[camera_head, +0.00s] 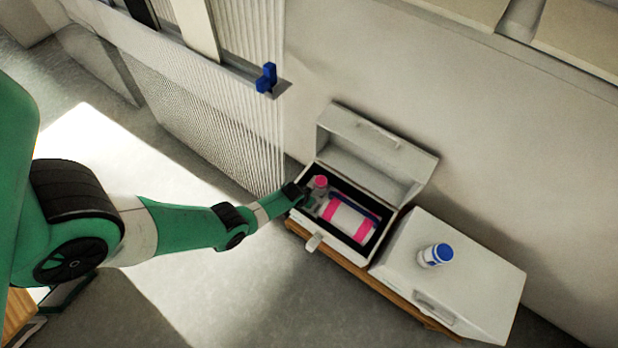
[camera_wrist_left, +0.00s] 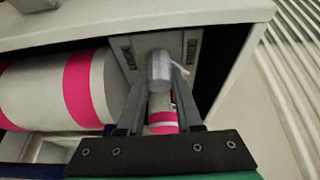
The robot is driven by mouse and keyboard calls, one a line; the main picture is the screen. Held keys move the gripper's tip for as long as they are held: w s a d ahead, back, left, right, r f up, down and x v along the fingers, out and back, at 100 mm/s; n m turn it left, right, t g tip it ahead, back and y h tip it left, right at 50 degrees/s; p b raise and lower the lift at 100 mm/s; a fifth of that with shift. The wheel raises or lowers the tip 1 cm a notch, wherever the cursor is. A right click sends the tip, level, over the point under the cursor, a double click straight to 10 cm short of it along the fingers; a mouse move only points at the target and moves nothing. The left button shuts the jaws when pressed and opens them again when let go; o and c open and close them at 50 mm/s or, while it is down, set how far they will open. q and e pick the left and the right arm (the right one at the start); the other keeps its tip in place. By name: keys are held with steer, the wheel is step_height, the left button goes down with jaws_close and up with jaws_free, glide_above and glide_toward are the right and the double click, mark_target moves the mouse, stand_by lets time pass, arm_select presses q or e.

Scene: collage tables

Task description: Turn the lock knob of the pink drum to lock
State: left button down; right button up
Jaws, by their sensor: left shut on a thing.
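The pink drum (camera_head: 348,217) is a white cylinder with pink bands, lying in an open white case (camera_head: 304,227). In the left wrist view the drum (camera_wrist_left: 30,88) is at the left. Beside its end is a grey plate (camera_wrist_left: 184,70) with a dark label on each side; I cannot read them surely. A rounded grey lock knob (camera_wrist_left: 160,66) stands out between the labels. My left gripper (camera_head: 311,200) reaches into the case's left end, its fingers shut on the knob's two sides. Part of the knob is hidden by the fingers. My right gripper is not in view.
A smaller pink-and-white cylinder (camera_wrist_left: 163,122) shows below the knob, between my fingers. The case lid (camera_head: 375,150) stands open behind. A closed white case (camera_head: 470,280) to the right carries a white bottle with a blue cap (camera_head: 436,254). A ribbed panel (camera_head: 215,125) stands close behind my arm.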

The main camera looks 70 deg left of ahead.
arm_select(q)
steer(key=m+h, duration=0.1)
steer(key=m, duration=0.2)
steer(key=shift+f+m+b, duration=0.1)
steer(key=shift+m+b, duration=0.2)
steer(key=shift+m, duration=0.1)
steer(key=m+h+b, duration=0.1)
steer(key=m, duration=0.1)
steer(key=m+h+b, duration=0.1)
steer(key=m, duration=0.2)
steer(key=shift+t, duration=0.3)
steer(key=c, duration=0.6)
jaws_free()
